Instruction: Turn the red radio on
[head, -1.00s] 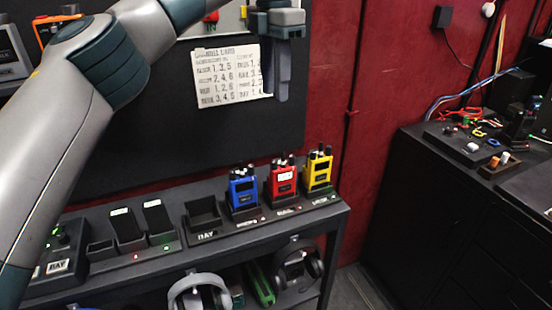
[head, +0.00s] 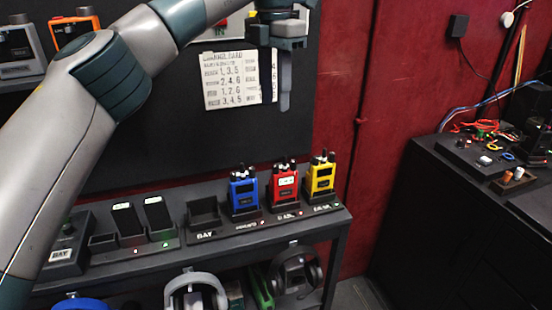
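The red radio (head: 284,186) stands upright in a charging dock on the shelf, between the blue radio (head: 243,193) on its left and the yellow radio (head: 321,178) on its right. Short dark and light knobs show on its top; their setting is too small to tell. My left gripper (head: 284,95) hangs above the radios, in front of the dark board, apart from them, pointing down. Its fingers overlap from this side, so I cannot see a gap between them. Nothing shows held in it. My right gripper is out of view.
A channel card (head: 228,80) is on the dark board, partly behind my gripper. An empty bay (head: 203,214) and dark chargers (head: 128,220) sit left of the radios. Headphones (head: 195,290) hang below. A black cabinet (head: 450,200) with small parts stands at the right.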

